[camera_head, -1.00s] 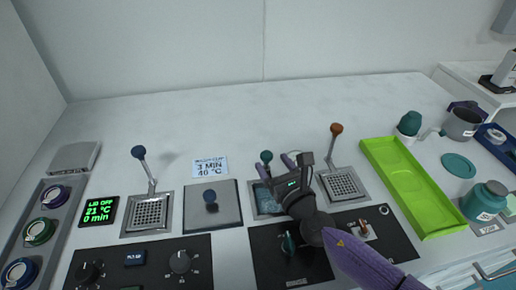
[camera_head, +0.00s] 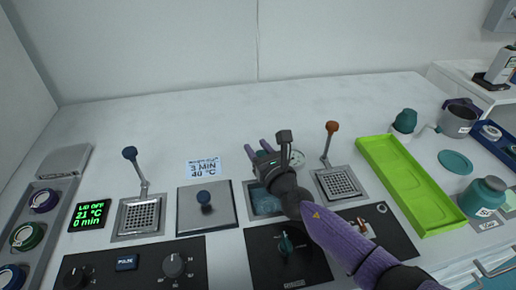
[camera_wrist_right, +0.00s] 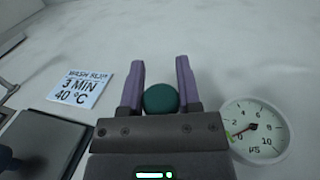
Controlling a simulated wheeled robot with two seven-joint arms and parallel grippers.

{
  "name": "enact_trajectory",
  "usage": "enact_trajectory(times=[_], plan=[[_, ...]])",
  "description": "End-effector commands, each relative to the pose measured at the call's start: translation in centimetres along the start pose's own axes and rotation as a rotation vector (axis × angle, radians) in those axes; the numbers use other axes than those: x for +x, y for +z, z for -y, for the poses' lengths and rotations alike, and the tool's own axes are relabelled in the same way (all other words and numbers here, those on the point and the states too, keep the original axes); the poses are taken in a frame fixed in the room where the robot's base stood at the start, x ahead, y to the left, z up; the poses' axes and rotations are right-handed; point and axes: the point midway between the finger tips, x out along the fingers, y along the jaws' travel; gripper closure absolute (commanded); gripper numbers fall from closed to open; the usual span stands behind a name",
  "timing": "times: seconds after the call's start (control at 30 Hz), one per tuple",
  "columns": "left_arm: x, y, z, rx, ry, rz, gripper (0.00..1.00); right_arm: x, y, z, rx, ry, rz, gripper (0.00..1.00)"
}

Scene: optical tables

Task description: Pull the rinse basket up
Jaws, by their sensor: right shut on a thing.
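My right gripper (camera_head: 260,151) reaches over the middle tank (camera_head: 266,203), with its purple fingers pointing toward the back wall. In the right wrist view the gripper (camera_wrist_right: 158,82) is shut on a round teal knob (camera_wrist_right: 161,99), which sits low between the fingers. The knob and its stem are hidden in the head view. The middle tank shows a bluish surface, partly covered by my wrist; I cannot make out a basket in it. My left gripper is out of view.
An orange-knobbed basket (camera_head: 338,184) stands close on the right, a blue-knobbed basket (camera_head: 142,216) on the left. A lid (camera_head: 206,214) lies between. A round gauge (camera_head: 297,158) is right of the fingers. A green tray (camera_head: 412,190) lies further right. The counter behind is clear.

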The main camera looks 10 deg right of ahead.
Motion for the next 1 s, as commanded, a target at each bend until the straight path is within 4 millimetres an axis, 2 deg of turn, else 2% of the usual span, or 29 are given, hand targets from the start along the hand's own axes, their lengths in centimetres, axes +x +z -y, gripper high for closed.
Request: enact_trajectory(times=[0.57,1.0], plan=[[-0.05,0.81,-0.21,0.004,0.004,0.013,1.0,-0.02,-0.05,0.01,0.0,-0.001,-0.001,1.0],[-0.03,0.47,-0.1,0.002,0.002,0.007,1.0,-0.03,-0.07,0.01,0.0,0.0,-0.001,1.0]])
